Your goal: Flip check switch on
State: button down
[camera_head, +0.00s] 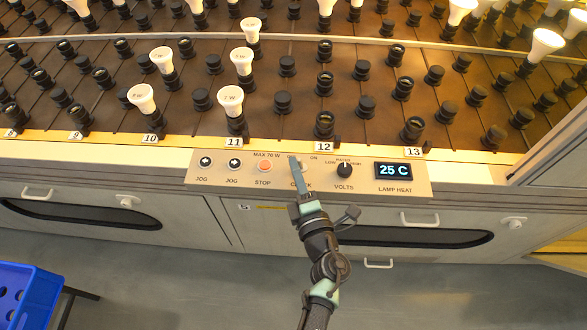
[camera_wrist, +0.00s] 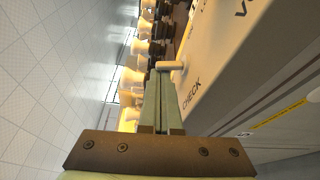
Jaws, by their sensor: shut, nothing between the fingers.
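The check switch, a pale toggle lever (camera_wrist: 169,65), shows just beyond my fingertips in the wrist view, above the CHECK label on the panel. In the head view my gripper (camera_head: 294,165) covers most of the switch, between the STOP button and the VOLTS knob. My gripper also shows in the wrist view (camera_wrist: 160,80); its long pale fingers are shut together with nothing between them. The fingertips are at or very near the lever; I cannot tell whether they touch it. The lever's on or off position is hard to read.
The control panel (camera_head: 420,185) also carries two JOG buttons (camera_head: 220,162), a red STOP button (camera_head: 264,166), the VOLTS knob (camera_head: 345,170) and a display (camera_head: 394,171) reading 25 C. Behind it, sockets and several white bulbs (camera_head: 229,100) fill the rack. A blue crate (camera_head: 40,295) stands lower left.

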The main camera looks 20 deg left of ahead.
jog(key=m, duration=0.2)
jog(key=d+m+t+b, duration=0.1)
jog(key=m, duration=0.2)
jog(key=shift+w+d+r+t+y, duration=0.2)
jog(key=shift+t+y, duration=0.1)
jog(key=shift+y, duration=0.1)
jog(key=shift+s+f, duration=0.15)
